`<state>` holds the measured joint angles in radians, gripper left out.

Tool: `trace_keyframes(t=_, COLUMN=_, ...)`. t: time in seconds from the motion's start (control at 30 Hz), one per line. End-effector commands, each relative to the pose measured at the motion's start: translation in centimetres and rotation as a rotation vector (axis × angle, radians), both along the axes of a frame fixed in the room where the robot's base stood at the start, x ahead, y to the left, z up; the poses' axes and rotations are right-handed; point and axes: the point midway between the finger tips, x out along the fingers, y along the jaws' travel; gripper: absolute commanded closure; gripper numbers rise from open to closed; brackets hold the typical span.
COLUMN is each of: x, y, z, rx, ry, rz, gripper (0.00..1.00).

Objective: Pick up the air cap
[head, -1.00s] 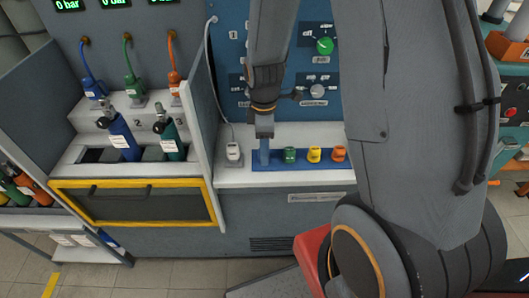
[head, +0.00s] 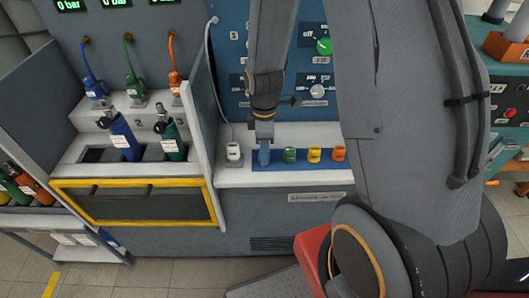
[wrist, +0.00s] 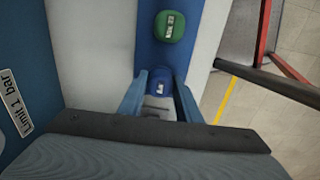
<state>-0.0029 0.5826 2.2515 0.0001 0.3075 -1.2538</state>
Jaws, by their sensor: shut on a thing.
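My gripper (wrist: 159,98) is shut on a blue cap (wrist: 161,84), whose white label faces the wrist camera. One blue finger is on each side of the cap. The cap sits at the left end of the blue strip (head: 300,164) on the bench, and I cannot tell whether it is lifted. In the head view my gripper (head: 264,152) points straight down there, and its fingers largely hide the cap. The label is too small to read, so I cannot confirm that this is the air cap.
A green cap (head: 290,155), a yellow cap (head: 314,155) and an orange cap (head: 338,153) stand to the right on the strip. A white corded device (head: 234,152) is to the left, beside a grey partition (head: 200,130). A knob panel (head: 237,80) rises behind.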

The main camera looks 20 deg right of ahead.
Motion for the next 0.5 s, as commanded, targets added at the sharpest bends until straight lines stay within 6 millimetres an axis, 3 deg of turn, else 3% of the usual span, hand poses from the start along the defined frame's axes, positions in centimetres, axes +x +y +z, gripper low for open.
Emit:
trace_keyframes(t=0.27, x=0.1, y=0.0, z=1.6, rx=0.000, ry=-0.004, rz=0.000, gripper=0.91)
trace_keyframes(t=0.5, x=0.2, y=0.0, z=5.3, rx=0.000, ry=-0.006, rz=0.000, gripper=0.91)
